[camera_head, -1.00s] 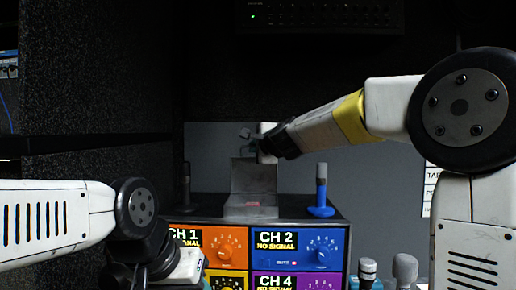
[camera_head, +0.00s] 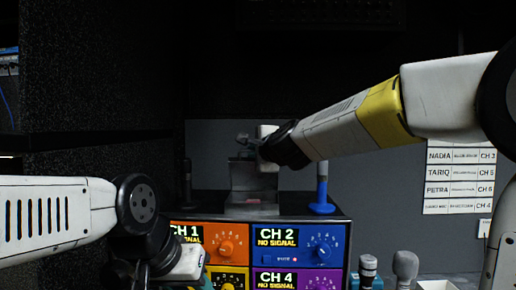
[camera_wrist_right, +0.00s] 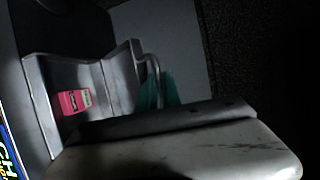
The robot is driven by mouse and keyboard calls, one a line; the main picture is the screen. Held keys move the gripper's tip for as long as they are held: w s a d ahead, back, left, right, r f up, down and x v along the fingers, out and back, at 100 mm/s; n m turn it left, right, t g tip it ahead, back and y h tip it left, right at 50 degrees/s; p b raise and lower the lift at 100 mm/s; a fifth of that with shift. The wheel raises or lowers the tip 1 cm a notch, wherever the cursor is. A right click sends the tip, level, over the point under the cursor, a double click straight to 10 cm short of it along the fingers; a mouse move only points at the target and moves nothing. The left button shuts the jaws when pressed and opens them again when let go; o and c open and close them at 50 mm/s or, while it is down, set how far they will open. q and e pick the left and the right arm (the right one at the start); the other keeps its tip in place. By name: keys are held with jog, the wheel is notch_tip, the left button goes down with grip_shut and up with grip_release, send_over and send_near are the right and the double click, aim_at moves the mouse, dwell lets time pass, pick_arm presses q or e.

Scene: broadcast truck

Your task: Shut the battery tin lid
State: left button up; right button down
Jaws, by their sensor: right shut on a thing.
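The battery tin (camera_head: 250,211) is a grey metal box on top of the channel panel in the head view. Its lid (camera_head: 243,175) stands up at the back, open. The right wrist view shows the tin's grey inside (camera_wrist_right: 45,92), with a red and pale item (camera_wrist_right: 74,101) in it. My right gripper (camera_head: 247,140) is at the lid's top edge and appears shut on the lid; its jaws are small and dark there. My left gripper (camera_head: 188,265) is low at the left, in front of the panel; its fingertips cannot be made out.
The channel panel (camera_head: 345,236) has coloured sections and knobs. A blue-based microphone (camera_head: 322,190) stands right of the tin, a dark one (camera_head: 187,172) left. Two more microphones stand at lower right. A dark wall (camera_head: 90,90) closes the left side. A name sheet (camera_head: 458,178) hangs at right.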

jog(key=shift+s+a+f, duration=0.1)
jog(key=shift+s+f, duration=0.7)
jog(key=shift+s, duration=0.1)
jog(key=c, duration=1.8)
grip_release()
jog(key=shift+s, duration=0.1)
jog(key=v, duration=0.8)
jog(key=shift+r, duration=0.25)
jog(key=shift+f, duration=0.1)
